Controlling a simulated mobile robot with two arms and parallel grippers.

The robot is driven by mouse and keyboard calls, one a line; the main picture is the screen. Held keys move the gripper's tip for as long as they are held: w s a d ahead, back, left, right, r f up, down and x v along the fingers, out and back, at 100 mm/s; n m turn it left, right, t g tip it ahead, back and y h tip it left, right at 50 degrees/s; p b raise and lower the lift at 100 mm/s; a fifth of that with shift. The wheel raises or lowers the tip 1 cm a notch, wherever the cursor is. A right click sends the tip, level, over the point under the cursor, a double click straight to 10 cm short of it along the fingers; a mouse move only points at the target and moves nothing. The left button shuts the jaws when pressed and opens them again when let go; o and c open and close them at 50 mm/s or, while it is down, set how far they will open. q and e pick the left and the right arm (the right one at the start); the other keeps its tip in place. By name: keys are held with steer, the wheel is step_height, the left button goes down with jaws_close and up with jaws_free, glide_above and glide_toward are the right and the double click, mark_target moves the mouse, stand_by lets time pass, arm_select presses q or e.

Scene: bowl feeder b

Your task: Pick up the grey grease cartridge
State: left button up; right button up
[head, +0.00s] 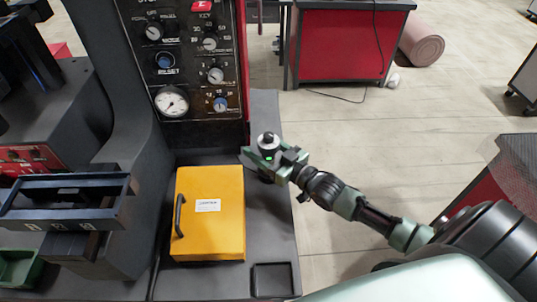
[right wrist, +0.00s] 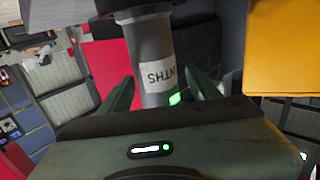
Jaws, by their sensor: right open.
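The grey grease cartridge (right wrist: 150,45) stands between the two green fingers of my right gripper (right wrist: 159,82) in the right wrist view. It is a grey cylinder with a white label, and its upper end runs into a wider dark part at the picture's top. My right gripper is open, with a gap on each side of the cartridge. In the head view my right gripper (head: 262,158) is at the cartridge (head: 268,139), whose dark top shows above the fingers. Its lower part is hidden there. My left gripper is not in view.
A yellow case (head: 222,235) with a dark handle lies on the dark bench (head: 271,222), left of my right gripper. A control panel (head: 190,60) with knobs and a gauge rises behind. A small dark square tray (head: 272,281) is at the front. A blue-black rack (head: 65,187) stands left.

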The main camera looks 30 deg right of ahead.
steer(key=shift+w+a, duration=0.1)
steer(key=shift+w, duration=0.05)
jaws_close()
steer(key=shift+r, duration=0.1)
steer(key=shift+r, duration=0.1)
